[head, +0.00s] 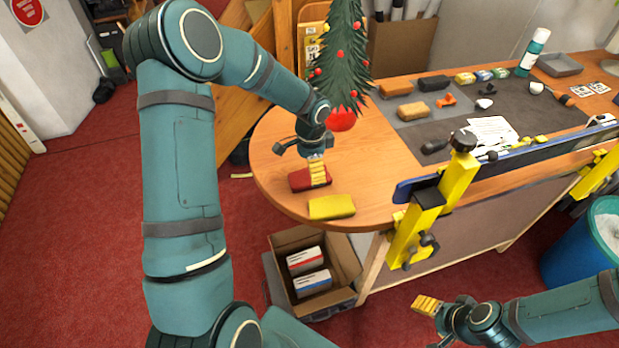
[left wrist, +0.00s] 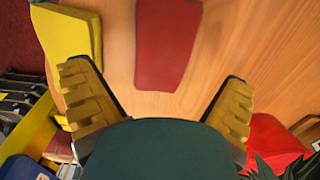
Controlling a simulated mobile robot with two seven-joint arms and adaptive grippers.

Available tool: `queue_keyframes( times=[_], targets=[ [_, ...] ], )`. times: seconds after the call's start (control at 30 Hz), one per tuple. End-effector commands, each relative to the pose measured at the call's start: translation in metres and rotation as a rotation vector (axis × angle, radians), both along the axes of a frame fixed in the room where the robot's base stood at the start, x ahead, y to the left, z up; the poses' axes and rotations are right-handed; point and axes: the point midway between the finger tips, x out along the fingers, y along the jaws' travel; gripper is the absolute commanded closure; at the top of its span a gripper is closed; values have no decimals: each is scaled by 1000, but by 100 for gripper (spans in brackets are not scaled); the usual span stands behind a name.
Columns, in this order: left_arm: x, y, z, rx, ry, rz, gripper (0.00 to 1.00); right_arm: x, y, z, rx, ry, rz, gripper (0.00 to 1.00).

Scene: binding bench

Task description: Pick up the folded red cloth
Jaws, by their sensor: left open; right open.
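The folded red cloth (head: 300,180) lies flat on the rounded left end of the wooden bench. It also shows in the left wrist view (left wrist: 167,45), at the top middle, beyond and between my fingers. My left gripper (head: 318,182) is above the cloth in the head view, pointing down, with part of the cloth hidden behind its fingers. In the left wrist view my left gripper (left wrist: 158,105) is open, its yellow ridged fingers wide apart with nothing between them. My right gripper (head: 425,304) is low at the bottom right, away from the bench, and open.
A folded yellow cloth (head: 332,207) lies close to the red one, near the bench edge. A small tree with a red base (head: 341,120) stands behind. Yellow clamps (head: 428,215) line the bench front. A cardboard box (head: 285,243) sits on the floor below.

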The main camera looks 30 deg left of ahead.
Motion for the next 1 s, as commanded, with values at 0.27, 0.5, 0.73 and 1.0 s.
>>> queue_keyframes(
  times=[0.27,0.5,0.73,1.0],
  targets=[
    [2,3,-39,0,3,-1,0,0,0,3,1,0,0,40],
    [2,3,-47,0,0,1,0,0,0,2,1,0,0,40],
    [2,3,-47,-1,1,0,42,0,0,2,1,0,0,40],
    [2,3,-47,0,0,0,65,0,0,3,1,0,0,40]
  ],
)
